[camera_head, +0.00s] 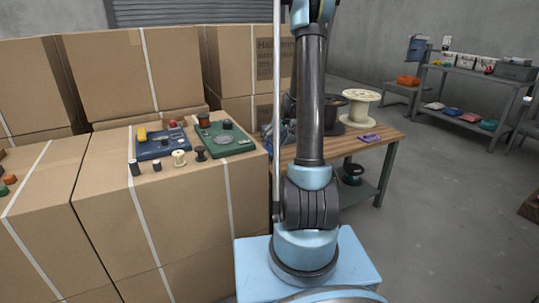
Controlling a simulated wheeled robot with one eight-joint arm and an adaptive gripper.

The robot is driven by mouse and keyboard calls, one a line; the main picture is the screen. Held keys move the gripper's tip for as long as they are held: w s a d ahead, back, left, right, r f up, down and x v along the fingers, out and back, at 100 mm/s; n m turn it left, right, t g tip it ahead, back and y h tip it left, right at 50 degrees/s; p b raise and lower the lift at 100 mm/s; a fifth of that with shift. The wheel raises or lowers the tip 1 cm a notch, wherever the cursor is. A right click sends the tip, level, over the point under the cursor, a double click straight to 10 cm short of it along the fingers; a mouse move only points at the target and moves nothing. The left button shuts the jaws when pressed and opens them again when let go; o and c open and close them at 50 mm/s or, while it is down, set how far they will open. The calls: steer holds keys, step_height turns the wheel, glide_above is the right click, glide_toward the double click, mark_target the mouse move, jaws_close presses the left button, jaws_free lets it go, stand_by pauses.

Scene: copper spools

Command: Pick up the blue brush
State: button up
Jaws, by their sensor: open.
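I cannot make out a blue brush for sure. A blue tray (151,150) lies on the cardboard boxes at left, with a yellow item (141,135) and a small red item (172,124) on it. Other small things on it are too small to name. My arm rises through the middle of the view and leaves it at the top. My gripper is not seen. A dark bluish shape (284,133) is partly hidden behind my arm at the table's left end, and I cannot tell what it is.
Beside the blue tray lie a green tray (243,147) and several small spools. A shelf (465,112) stands far right.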

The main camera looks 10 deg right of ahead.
mark_target(270, 148)
steer(key=shift+x, duration=2.95)
steer(key=shift+s, duration=0.2)
steer(key=c, duration=1.4)
steer(key=shift+o, duration=0.2)
step_height(270, 148, up, 18)
